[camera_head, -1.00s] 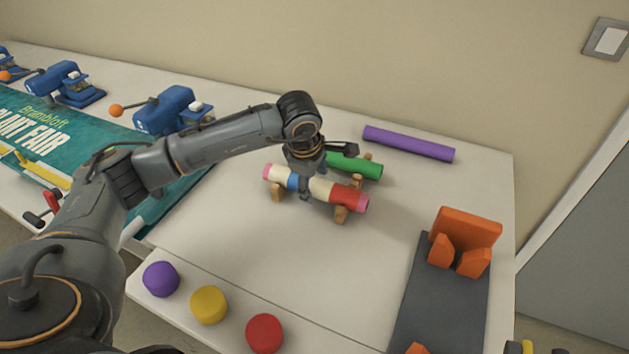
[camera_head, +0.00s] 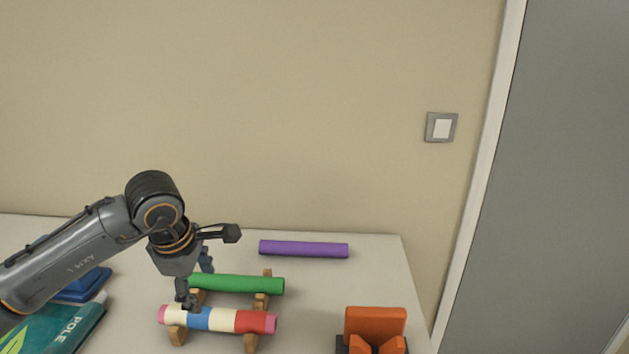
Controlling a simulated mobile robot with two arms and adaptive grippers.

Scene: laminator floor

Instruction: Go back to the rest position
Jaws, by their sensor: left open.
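My left gripper (camera_head: 196,281) is open and empty, pointing down over the left part of two rolls on the table. The nearer roll (camera_head: 222,319) is banded cream, blue, cream and red with pink ends; it lies on wooden cradles (camera_head: 178,335). One finger shows in front of the green roll (camera_head: 245,284), close above the banded roll; I cannot tell if it touches. The other finger shows behind the green roll's left end. My left arm (camera_head: 75,258) reaches in from the left. My right gripper is not in view.
A purple roll (camera_head: 304,249) lies at the back of the white table (camera_head: 380,270). An orange block fixture (camera_head: 376,323) stands at the front right. A teal banner (camera_head: 60,328) and a partly hidden blue device (camera_head: 84,287) are at left. A wall with a switch (camera_head: 441,127) rises behind.

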